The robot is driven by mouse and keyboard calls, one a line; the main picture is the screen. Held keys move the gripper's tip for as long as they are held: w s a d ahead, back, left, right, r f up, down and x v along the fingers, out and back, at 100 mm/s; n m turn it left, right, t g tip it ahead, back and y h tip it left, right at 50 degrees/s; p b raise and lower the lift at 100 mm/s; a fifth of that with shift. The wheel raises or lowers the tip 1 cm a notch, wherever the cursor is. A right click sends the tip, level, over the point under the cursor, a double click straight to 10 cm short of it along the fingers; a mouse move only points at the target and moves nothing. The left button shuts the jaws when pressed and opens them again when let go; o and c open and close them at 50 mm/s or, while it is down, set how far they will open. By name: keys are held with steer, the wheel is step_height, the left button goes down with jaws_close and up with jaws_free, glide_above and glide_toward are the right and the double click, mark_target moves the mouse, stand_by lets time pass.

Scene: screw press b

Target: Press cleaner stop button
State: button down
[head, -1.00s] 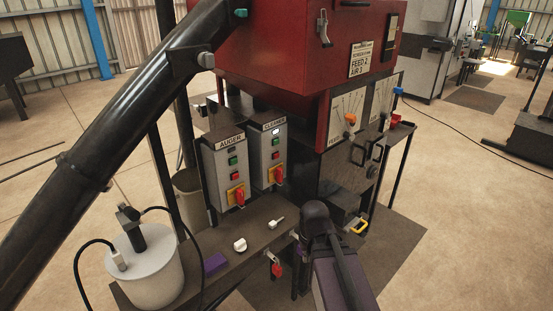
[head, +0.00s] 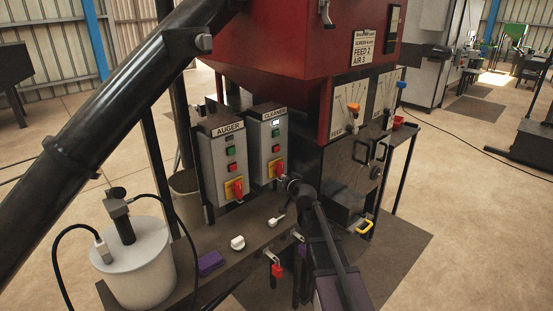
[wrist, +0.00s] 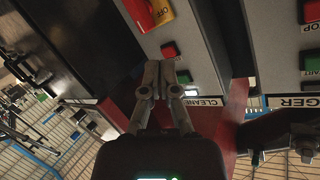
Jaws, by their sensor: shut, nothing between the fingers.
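The cleaner box (head: 265,158) is grey, with a label on top, a small lit light, a green button, a red button (head: 276,148) and a red rotary switch on a yellow plate. In the wrist view, which is upside down, the cleaner red button (wrist: 169,50) and green button (wrist: 183,76) show just beyond and right of my gripper (wrist: 158,68). My gripper is shut and empty. Its tips appear close to the red button; I cannot tell the gap. In the head view my arm's end is beside the cleaner box's lower right, and the fingers are hardly visible.
The similar auger box (head: 222,165) stands left of the cleaner box. A bench (head: 232,262) below holds a white knob (head: 237,243), a purple block (head: 210,263) and a white canister (head: 137,262). A red machine hopper (head: 270,45) rises behind. A dark press body is at the right.

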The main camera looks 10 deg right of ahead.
mark_target(280, 148)
steer(key=w+d+r+m+t+h+b, duration=0.2)
steer(key=w+d+m+t+h+b, duration=0.2)
steer(key=w+d+m+h, duration=0.1)
steer(key=shift+w+d+r+m+t+h, duration=0.3)
steer(key=shift+w+d+m, duration=0.25)
steer(key=shift+w, duration=0.55)
steer(key=shift+w, duration=0.15)
steer(key=w+a, duration=0.5)
steer(key=w, duration=0.1)
steer(key=shift+w, duration=0.4)
steer(key=shift+w+a, duration=0.2)
steer(key=shift+w, duration=0.05)
stand_by(0.9)
steer(key=shift+w+a, duration=0.1)
steer(key=shift+w, duration=0.05)
steer(key=shift+w+a, duration=0.3)
steer(key=shift+w, duration=0.1)
stand_by(1.2)
steer(key=shift+s+d, duration=0.1)
steer(key=shift+s, duration=0.05)
steer(key=shift+s+d, duration=0.45)
steer(key=shift+s, duration=0.15)
